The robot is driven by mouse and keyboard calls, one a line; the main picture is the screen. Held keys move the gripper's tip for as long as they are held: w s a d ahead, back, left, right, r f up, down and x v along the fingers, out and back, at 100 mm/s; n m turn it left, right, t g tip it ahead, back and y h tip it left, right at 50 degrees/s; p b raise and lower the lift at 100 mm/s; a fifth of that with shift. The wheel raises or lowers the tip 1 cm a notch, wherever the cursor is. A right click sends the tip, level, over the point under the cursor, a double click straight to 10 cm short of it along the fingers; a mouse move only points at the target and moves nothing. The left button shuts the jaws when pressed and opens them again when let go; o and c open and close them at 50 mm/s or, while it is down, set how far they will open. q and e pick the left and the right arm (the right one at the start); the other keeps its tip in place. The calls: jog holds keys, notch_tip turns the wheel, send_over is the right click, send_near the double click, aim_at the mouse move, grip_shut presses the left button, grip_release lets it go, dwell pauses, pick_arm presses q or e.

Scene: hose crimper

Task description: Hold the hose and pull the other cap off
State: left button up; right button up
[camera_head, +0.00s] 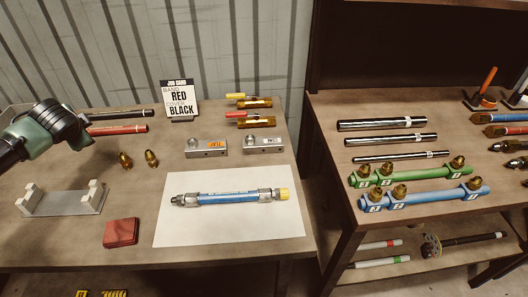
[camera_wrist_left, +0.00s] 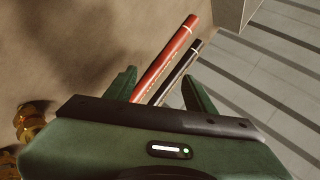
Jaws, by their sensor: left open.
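The blue hose (camera_head: 230,197) lies on a white sheet (camera_head: 225,235) on the left table. It has metal fittings at both ends. A yellow cap (camera_head: 283,194) covers its right end, and the left end shows a bare metal fitting (camera_head: 184,200). My left gripper (camera_head: 80,138) is at the far left of the head view, well away from the hose. In the left wrist view my left gripper (camera_wrist_left: 160,90) is open, its two green fingers apart. A red hose (camera_wrist_left: 168,58) and a black hose (camera_wrist_left: 178,72) show beyond the fingers. My right gripper is not in view.
Two brass fittings (camera_head: 138,159), a white-posted stand (camera_head: 62,200), a red block (camera_head: 121,233), a sign (camera_head: 179,100) and metal blocks (camera_head: 206,147) stand around the sheet. A second table (camera_head: 330,105) at right holds rods and green and blue manifolds.

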pick_arm(q)
jog(key=d+h, duration=0.1)
jog(key=d, duration=0.4)
jog(key=d+g, duration=0.1)
jog(key=d, duration=0.5)
jog(key=d+m+g+h, duration=0.1)
jog(key=d, duration=0.4)
jog(key=shift+w+d+f+h, duration=0.1)
jog(key=shift+d+f+h, duration=0.1)
jog(key=shift+d+h, duration=0.1)
jog(key=s+d+r+m+g+h, duration=0.15)
jog(key=s+d, duration=0.25)
jog(key=d, duration=1)
jog(key=m+g, duration=0.5)
jog(key=g, duration=0.1)
send_near(264, 191)
jog(key=shift+t, duration=0.25)
notch_tip(264, 191, down, 10)
jog(key=shift+s+a+r, duration=0.15)
jog(key=shift+a+r, duration=0.05)
jog(key=shift+c, duration=0.3)
grip_shut()
